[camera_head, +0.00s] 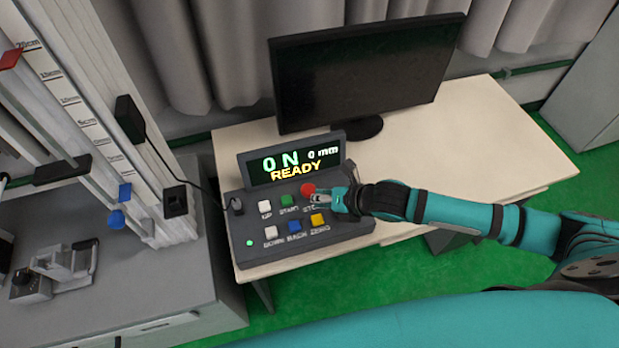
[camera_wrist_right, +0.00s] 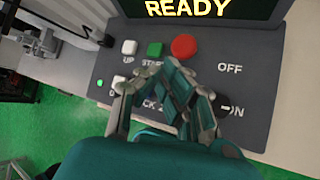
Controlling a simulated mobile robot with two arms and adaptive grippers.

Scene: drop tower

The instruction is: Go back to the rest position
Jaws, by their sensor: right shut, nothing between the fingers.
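My right gripper (camera_head: 322,198) is at the control box (camera_head: 350,240), its arm coming in from the right. Its fingers are shut and empty. In the head view the fingertips are just beside the red button (camera_head: 308,189); I cannot tell whether they touch it. In the wrist view the gripper (camera_wrist_right: 165,75) is in front of the button panel, below the red button (camera_wrist_right: 184,47) and the green button (camera_wrist_right: 155,49). It hides part of the lower button row. The display (camera_head: 293,164) reads "0 N", "0 mm" and "READY". My left gripper is not in view.
The control box stands on a light table (camera_head: 480,130) with a black monitor (camera_head: 365,72) behind it. The drop tower (camera_head: 85,110) with its centimetre scale stands at the left on a grey base (camera_head: 150,285). Green floor (camera_head: 420,290) lies in front of the table.

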